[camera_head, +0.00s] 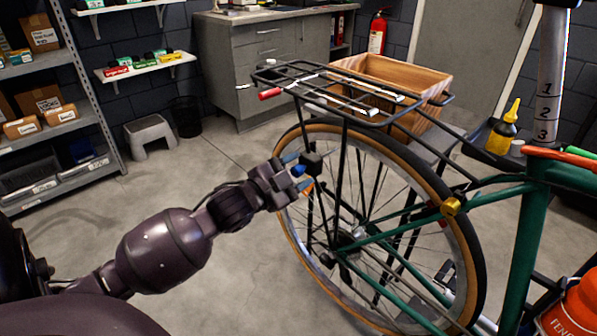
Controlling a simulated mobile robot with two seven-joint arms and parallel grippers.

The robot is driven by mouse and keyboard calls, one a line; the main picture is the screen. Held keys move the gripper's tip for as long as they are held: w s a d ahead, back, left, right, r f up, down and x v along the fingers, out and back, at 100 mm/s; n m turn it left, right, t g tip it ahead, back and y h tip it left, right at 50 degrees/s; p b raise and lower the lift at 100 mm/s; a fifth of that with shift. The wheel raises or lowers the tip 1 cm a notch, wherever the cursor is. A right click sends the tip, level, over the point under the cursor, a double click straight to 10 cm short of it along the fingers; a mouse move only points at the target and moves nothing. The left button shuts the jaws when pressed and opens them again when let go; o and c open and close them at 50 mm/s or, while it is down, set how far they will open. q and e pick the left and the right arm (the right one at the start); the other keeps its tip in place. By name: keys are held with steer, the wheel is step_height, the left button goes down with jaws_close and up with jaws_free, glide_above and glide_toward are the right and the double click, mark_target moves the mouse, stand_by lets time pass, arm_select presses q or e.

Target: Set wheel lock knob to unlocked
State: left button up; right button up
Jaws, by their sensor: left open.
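The green bicycle (520,250) stands at the right with its rear wheel (398,130) facing me. A small black block (312,158) sits at the left edge of this wheel, beside the rack strut. A small blue knob-like part (298,171) shows just below and left of the block; I take it to be the lock knob, but its setting is too small to read. My left gripper (299,173) is open, with one finger above and one below the blue part. I cannot tell whether the fingers touch it. My right gripper is not in view.
A black rear rack (350,92) overhangs the wheel, with a wooden crate (425,85) behind it. A yellow bottle (504,128) stands at the right. A shelf unit (85,85), grey step stool (150,133) and black bin (186,115) are at the left. The left floor is mostly clear.

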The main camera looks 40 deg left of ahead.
mark_target(294, 174)
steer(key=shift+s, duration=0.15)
arm_select(q)
steer(key=shift+c, duration=0.6)
jaws_close()
steer(key=shift+s+r, duration=0.15)
steer(key=shift+s, duration=0.05)
steer(key=shift+s+a+r+p, duration=0.1)
steer(key=shift+s+r+p, duration=0.05)
steer(key=shift+s+p, duration=0.4)
steer(key=shift+s+r+p, duration=0.15)
steer(key=shift+s+p, duration=0.35)
steer(key=shift+s+a+f+p, duration=0.1)
steer(key=shift+s+p, duration=0.55)
steer(key=shift+s, duration=0.35)
steer(key=shift+s+f, duration=0.1)
steer(key=shift+s, duration=0.2)
steer(key=shift+s+f, duration=0.15)
steer(key=shift+f, duration=0.2)
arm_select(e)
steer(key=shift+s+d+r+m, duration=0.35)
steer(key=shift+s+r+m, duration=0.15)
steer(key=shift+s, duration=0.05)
